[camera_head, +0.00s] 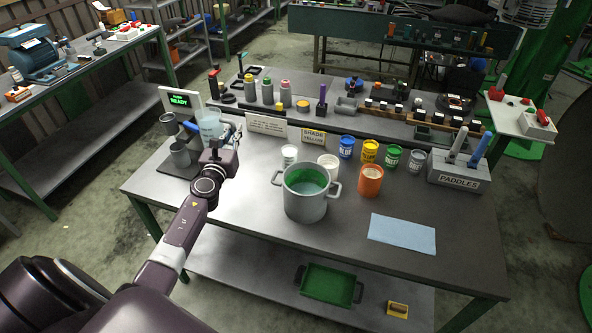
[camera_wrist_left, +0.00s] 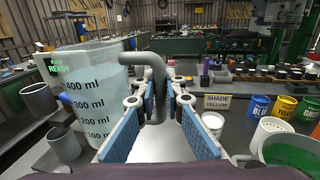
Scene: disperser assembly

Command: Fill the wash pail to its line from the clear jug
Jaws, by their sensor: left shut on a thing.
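The clear jug (camera_head: 209,124) is upright at the left of the bench, by the READY display. In the left wrist view the jug (camera_wrist_left: 88,98) shows dark ml marks and a pale bluish tint; its liquid level is hard to read. My left gripper (camera_head: 226,134) is shut on the jug's grey handle (camera_wrist_left: 157,85), with a blue pad on each side. I cannot tell whether the jug touches the surface below. A grey two-handled pail (camera_head: 305,204), green inside, stands mid-bench, right of my gripper; no fill line can be made out. My right gripper is not in view.
Grey metal cups (camera_head: 180,156) stand left of my gripper. White tubs (camera_head: 328,165), an orange pot (camera_head: 370,181) and several paint cans (camera_head: 369,151) surround the pail's far and right sides. A paddle holder (camera_head: 459,176) and blue cloth (camera_head: 402,234) are at right. The front-left bench is clear.

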